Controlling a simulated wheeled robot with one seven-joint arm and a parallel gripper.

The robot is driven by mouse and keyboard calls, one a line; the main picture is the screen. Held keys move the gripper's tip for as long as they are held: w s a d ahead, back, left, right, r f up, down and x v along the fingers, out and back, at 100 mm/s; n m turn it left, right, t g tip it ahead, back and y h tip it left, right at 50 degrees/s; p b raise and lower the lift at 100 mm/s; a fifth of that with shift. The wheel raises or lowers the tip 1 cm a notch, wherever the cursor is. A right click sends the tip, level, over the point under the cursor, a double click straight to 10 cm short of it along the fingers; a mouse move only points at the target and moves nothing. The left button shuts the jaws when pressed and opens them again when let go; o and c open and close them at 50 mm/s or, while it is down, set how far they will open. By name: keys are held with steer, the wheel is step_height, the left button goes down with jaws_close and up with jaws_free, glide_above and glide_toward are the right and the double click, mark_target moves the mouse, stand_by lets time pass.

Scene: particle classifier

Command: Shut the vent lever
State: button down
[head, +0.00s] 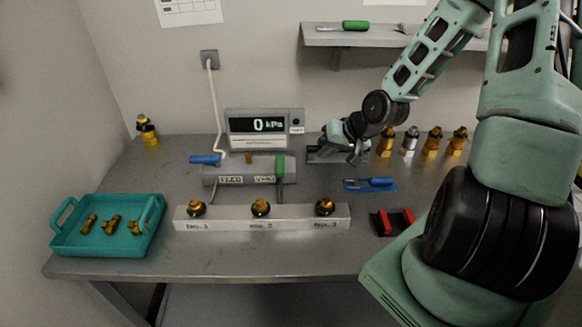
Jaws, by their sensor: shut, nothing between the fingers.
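A grey valve block (236,171) with labels reading about "FEED" and "VENT" lies on the bench below a gauge. The green vent lever (280,168) is at its right end, above the "VENT" label. It points up and down in the picture, across the block. The blue lever (205,160) at the left end lies sideways. My gripper (354,156) is shut and empty, to the right of the green lever and clear of it. Its fingertips are small and partly hidden against a dark grey fixture.
The gauge (258,125) behind the block reads 0 kPa. A white rack (217,224) with several brass fittings stands in front. A teal tray (71,240) is at left. A blue tool (370,184), a red-and-black holder (391,221) and several fittings (432,143) are at right.

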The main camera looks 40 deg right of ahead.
mark_target(280, 168)
steer(key=x, duration=0.9)
steer(key=shift+w+a+f, duration=0.1)
steer(key=shift+w+f, duration=0.1)
steer(key=shift+f, duration=0.05)
steer(key=shift+w+a+p, duration=0.35)
steer(key=shift+w+a, duration=0.35)
steer(key=shift+a, duration=0.25)
steer(key=shift+w+a+f, duration=0.15)
steer(key=shift+w+a, duration=0.35)
steer(key=shift+a, duration=0.15)
